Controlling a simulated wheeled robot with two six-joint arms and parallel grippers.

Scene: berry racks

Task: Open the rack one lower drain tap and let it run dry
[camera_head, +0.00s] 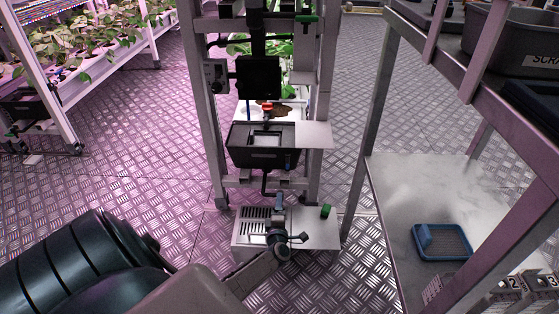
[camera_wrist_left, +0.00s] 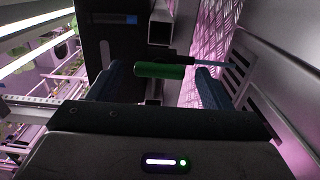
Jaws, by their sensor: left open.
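The steel rack (camera_head: 320,100) stands upright in the middle of the head view. At its foot is a low metal box (camera_head: 318,236) with vent slots on top. A small green tap handle (camera_head: 326,211) shows above the box's right part. My left gripper (camera_head: 293,217) comes in over the box, just left of that handle. In the left wrist view a green handle (camera_wrist_left: 160,71) on a thin metal rod lies between the two spread dark blue fingers of the left gripper (camera_wrist_left: 158,85). Clear gaps show on both sides. My right gripper is out of view.
A black trough (camera_head: 262,157) sits on the rack above the box, with a metal plate (camera_head: 313,134) beside it. A metal bench (camera_head: 400,190) stands at right with a blue tray (camera_head: 441,242). A planted rack (camera_head: 90,70) is at far left. Patterned floor between is clear.

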